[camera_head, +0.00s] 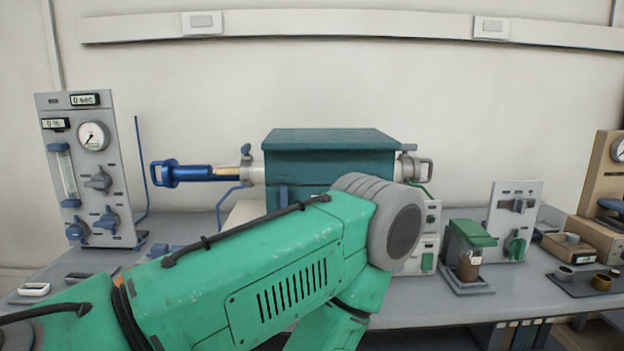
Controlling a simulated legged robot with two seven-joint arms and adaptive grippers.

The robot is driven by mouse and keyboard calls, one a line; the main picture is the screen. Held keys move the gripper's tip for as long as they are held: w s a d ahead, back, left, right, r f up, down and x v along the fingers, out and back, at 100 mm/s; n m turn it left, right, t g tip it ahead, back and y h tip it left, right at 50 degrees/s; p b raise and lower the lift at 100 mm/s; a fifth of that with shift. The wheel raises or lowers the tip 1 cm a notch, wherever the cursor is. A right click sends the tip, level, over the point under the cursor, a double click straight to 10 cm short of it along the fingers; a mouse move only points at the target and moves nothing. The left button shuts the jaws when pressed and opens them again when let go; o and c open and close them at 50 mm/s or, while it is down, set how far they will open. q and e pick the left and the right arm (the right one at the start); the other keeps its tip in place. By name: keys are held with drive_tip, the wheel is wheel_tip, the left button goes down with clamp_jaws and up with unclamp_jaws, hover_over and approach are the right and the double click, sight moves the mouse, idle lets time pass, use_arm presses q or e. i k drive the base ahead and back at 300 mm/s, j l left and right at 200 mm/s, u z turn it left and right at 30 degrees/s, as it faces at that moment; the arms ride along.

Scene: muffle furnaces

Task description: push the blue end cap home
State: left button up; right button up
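The blue end cap (170,173) has a loop handle on its left. It sits out to the left of the teal tube furnace (330,160). A blue trough (205,173) runs from the cap toward the furnace's pale left tube end (250,174). A tan piece (227,171) shows on the trough near that tube end. The cap stands apart from the tube end. My green arm comes in from the left and covers the lower middle of the view. Neither gripper shows, and nothing visible touches the cap.
A grey gauge panel (91,165) stands left of the cap, with a blue pipe near it. A grey end cap with a handle (414,169) is at the furnace's right. A green-topped stand (468,255) and a control box (512,220) occupy the right of the bench.

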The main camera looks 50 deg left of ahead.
sight(173, 174)
drive_tip(key=u, duration=2.25)
